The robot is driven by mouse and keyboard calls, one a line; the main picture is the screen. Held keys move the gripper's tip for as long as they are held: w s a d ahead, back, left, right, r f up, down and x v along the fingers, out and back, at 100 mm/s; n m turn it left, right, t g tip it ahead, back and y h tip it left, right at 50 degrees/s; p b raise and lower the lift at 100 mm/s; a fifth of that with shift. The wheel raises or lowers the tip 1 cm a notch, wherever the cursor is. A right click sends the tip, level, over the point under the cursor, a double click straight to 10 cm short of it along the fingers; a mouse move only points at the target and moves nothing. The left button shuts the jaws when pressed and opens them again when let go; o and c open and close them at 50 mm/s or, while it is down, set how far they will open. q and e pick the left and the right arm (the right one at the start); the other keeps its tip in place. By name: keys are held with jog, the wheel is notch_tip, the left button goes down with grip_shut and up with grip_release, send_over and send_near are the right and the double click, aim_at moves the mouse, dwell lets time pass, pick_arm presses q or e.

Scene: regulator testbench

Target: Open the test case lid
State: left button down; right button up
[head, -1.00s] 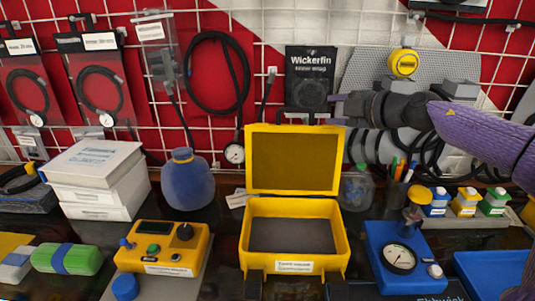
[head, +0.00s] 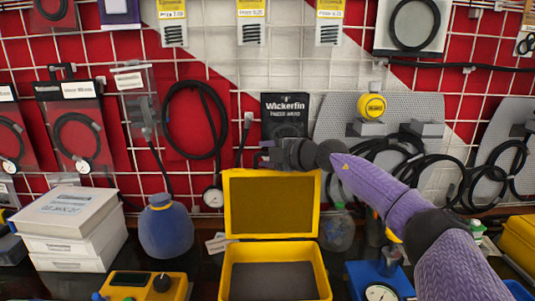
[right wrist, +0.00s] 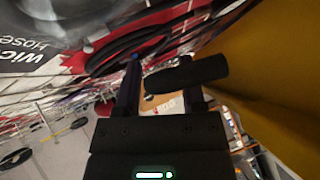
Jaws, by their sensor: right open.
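The yellow test case (head: 272,245) stands open on the bench, its dark inside showing. Its lid (head: 272,203) stands up at the back, about upright, with a dark lining. My right gripper (head: 262,154) is just above the lid's top edge, in front of the wall. In the right wrist view, a large yellow surface, which looks like the lid (right wrist: 270,100), lies to the right of the fingers (right wrist: 160,72). I cannot tell whether they touch. My left gripper is not in view.
A blue rounded bottle (head: 165,228) and stacked white boxes (head: 72,235) stand left of the case. A yellow control box (head: 145,286) is at the front left, a blue gauge unit (head: 362,275) at the right. The wire grid wall behind holds hoses and packages.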

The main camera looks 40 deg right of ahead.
jog(key=shift+c, duration=0.2)
grip_shut()
dwell(1.3)
